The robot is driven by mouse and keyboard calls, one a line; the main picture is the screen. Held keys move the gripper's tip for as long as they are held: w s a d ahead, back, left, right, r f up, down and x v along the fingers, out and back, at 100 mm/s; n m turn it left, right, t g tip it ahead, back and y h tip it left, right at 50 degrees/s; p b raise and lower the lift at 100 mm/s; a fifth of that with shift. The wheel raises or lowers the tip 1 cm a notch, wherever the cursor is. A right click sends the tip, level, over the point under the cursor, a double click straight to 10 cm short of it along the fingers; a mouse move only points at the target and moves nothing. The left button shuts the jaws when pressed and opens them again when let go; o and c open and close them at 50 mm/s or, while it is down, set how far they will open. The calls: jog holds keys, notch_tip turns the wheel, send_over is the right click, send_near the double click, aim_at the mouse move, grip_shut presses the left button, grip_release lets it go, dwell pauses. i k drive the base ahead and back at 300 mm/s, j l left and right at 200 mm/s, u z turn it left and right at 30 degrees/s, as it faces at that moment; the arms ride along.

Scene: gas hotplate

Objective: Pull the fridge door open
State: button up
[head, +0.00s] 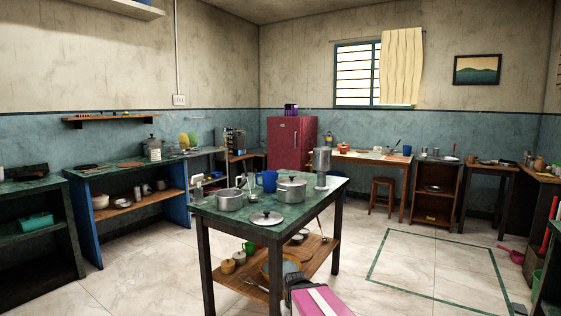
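The red fridge (284,147) stands in the far corner of the room, left of the window. Its front faces roughly toward me and the door looks shut. A handle is too small to make out clearly. The lower part of the fridge is partly hidden behind the pots on the central table. My gripper cannot be made out in the head view.
A green-topped table (270,208) with pots, a blue mug (267,181) and a lower shelf stands between me and the fridge. Counters line the left wall. Open tiled floor (400,250) lies to the right.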

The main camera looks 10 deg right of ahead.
aim_at(283, 133)
jog(key=i+l+z, duration=0.3)
jog(key=z, duration=0.15)
jog(key=i+l+z, duration=0.2)
jog(key=i+z, duration=0.25)
jog(key=i+l+z, duration=0.2)
jog(key=i+z, duration=0.5)
jog(key=i, duration=0.2)
jog(key=i+l+u, duration=0.1)
jog(key=i+u, duration=0.15)
jog(key=i, duration=1.5)
jog(key=i+u, duration=0.15)
jog(key=i, duration=0.45)
jog(key=i+l+u, duration=0.15)
jog(key=i, duration=0.45)
jog(key=i+l+u, duration=0.1)
jog(key=i, duration=0.5)
jog(key=i+j+u, duration=0.25)
jog(key=i+u, duration=0.2)
jog(key=i, duration=0.2)
jog(key=i+u, duration=0.45)
jog(key=i, duration=0.15)
jog(key=i+l+u, duration=0.15)
jog(key=i+u, duration=0.3)
jog(key=i, duration=0.2)
